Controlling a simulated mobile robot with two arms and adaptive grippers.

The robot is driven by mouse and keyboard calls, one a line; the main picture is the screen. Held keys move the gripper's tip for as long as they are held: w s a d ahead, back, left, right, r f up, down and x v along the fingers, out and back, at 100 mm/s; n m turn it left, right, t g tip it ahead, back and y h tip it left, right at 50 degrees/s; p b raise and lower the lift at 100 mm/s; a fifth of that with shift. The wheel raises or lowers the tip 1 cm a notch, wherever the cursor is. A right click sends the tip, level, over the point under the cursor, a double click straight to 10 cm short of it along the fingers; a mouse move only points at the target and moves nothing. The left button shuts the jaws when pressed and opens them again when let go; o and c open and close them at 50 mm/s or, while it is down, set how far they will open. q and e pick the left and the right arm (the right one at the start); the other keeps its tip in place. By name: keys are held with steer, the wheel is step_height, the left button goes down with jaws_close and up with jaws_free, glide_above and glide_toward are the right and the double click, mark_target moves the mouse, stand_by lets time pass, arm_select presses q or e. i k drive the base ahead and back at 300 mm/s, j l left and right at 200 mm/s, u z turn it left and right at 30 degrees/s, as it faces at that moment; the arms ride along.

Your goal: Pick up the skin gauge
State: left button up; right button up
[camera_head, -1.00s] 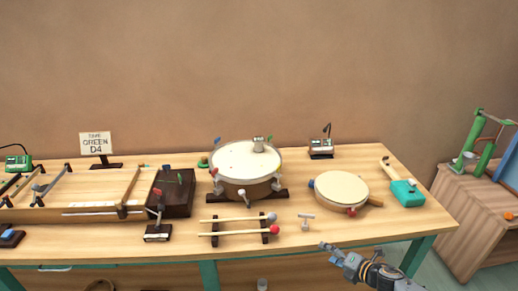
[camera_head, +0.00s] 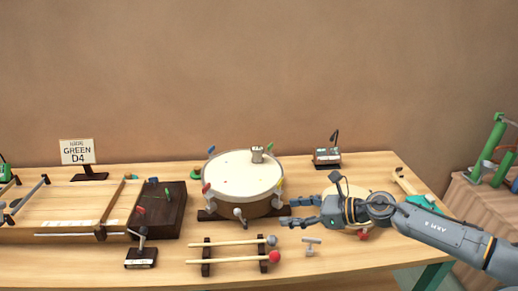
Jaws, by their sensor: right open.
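My left gripper is not in view.
Two mallets (camera_head: 238,242) lie on a dark rack, with a small T-shaped key (camera_head: 311,244) to their right. A small meter box (camera_head: 327,157) stands behind. A wooden stringed board (camera_head: 75,212) and a sign (camera_head: 77,152) are at left.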

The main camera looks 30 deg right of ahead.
mark_target(257, 151)
steer(key=i+l, duration=0.85)
steer(key=l, duration=0.1)
